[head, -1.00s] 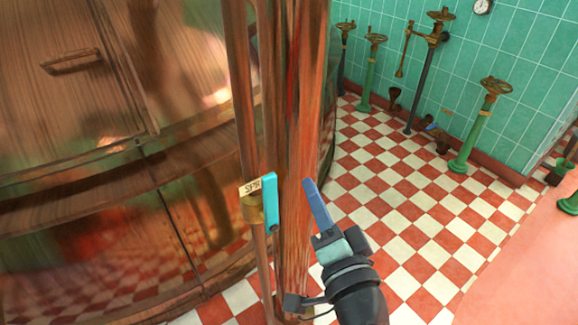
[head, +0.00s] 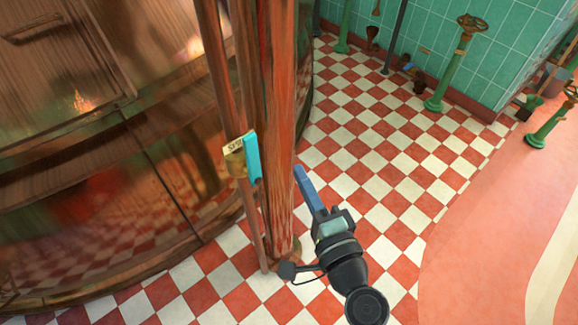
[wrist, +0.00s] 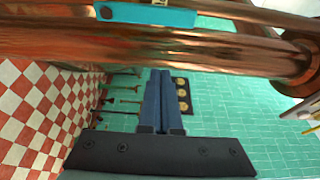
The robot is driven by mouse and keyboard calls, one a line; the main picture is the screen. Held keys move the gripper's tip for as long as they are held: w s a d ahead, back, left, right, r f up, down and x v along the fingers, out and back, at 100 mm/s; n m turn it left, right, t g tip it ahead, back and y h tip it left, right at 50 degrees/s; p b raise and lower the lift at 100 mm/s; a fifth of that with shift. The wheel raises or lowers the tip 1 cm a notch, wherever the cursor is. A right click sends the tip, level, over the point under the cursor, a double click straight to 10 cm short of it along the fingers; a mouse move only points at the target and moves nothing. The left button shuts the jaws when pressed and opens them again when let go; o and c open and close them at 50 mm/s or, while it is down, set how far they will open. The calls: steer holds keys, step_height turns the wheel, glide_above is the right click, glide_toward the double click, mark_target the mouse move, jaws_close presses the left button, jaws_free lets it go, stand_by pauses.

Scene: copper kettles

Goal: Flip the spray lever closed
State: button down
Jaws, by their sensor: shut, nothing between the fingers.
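The spray lever (head: 252,157) is a flat turquoise bar on a thin copper pipe, standing upright along the pipe in the head view. A cream tag (head: 235,145) with partly readable lettering sits beside its upper end, above a brass fitting. The lever also shows at the top of the wrist view (wrist: 150,15), beyond a thick copper pipe. My gripper (head: 299,170) has blue fingers, shut and empty. It is to the right of the lever and the thick pipe, apart from the lever in the picture. In the wrist view the fingertips (wrist: 160,75) point toward the thick pipe.
The thick copper pipe (head: 277,120) stands between my gripper and the lever. The large copper kettle (head: 90,190) fills the left. Green valve posts (head: 440,85) stand by the tiled wall. The checkered floor (head: 390,150) to the right is mostly clear.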

mark_target(253, 162)
steer(key=w+a+p, duration=0.2)
steer(key=w+a, duration=0.4)
stand_by(0.4)
steer(key=shift+w+f+b, duration=0.1)
steer(key=shift+f+b, duration=0.05)
steer(key=shift+b, duration=0.45)
steer(key=shift+s+a+n+b, duration=0.2)
steer(key=shift+n+b, duration=0.2)
steer(key=shift+b, duration=0.25)
